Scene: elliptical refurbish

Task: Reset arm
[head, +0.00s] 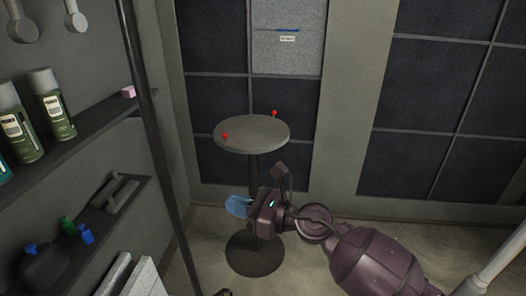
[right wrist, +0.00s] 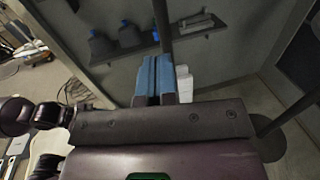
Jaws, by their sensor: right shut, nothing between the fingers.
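My right arm comes in from the lower right in the head view. Its right gripper (head: 238,206) has blue fingers and is in front of the round table's post, below the tabletop. In the right wrist view the blue fingers of the right gripper (right wrist: 159,80) are together with nothing between them. My left gripper does not show in the head view, apart from a small dark shape at the bottom edge that I cannot identify.
A round grey table (head: 252,134) carries two small red objects, one at its left (head: 225,136) and one at its back right (head: 274,113). Shelves on the left hold spray cans (head: 54,104) and bottles. A dark pole (head: 153,120) stands beside them. Floor right of the table is open.

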